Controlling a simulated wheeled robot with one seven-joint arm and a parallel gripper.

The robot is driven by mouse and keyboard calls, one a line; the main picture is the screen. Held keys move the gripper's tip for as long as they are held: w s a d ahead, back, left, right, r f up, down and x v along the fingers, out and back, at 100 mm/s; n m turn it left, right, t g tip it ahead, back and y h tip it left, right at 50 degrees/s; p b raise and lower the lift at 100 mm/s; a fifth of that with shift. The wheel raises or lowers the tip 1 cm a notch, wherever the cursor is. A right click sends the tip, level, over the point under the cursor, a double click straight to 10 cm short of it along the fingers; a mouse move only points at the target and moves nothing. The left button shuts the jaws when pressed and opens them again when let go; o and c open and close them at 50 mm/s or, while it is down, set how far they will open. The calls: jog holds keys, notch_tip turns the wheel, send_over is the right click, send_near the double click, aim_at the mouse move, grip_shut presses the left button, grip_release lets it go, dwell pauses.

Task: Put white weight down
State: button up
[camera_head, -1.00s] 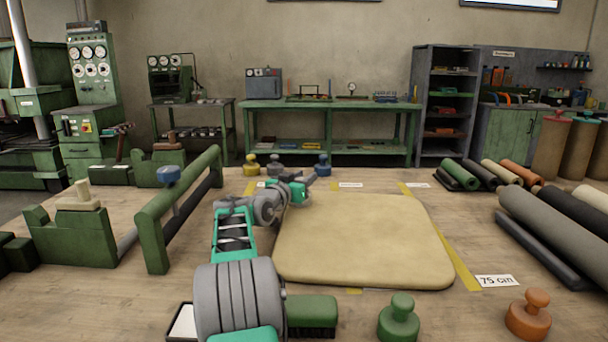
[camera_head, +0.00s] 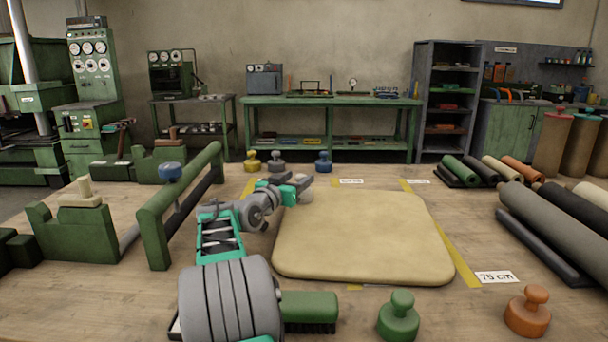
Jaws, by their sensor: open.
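A pale, whitish rounded weight (camera_head: 305,195) stands at the far left corner of the tan sheet (camera_head: 365,240). It is small in view and partly hidden by my gripper (camera_head: 303,182). My gripper is open, just behind and above the weight in the picture. Whether its fingers still touch the weight cannot be told. My arm reaches to it from the near left.
Yellow (camera_head: 251,162), grey (camera_head: 276,162) and blue (camera_head: 323,162) weights stand at the far table edge. Green (camera_head: 399,318) and orange (camera_head: 528,312) weights stand in front. Rolls (camera_head: 560,225) lie at right; a green rail (camera_head: 180,205) stands left.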

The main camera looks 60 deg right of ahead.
jog(key=a, duration=0.7)
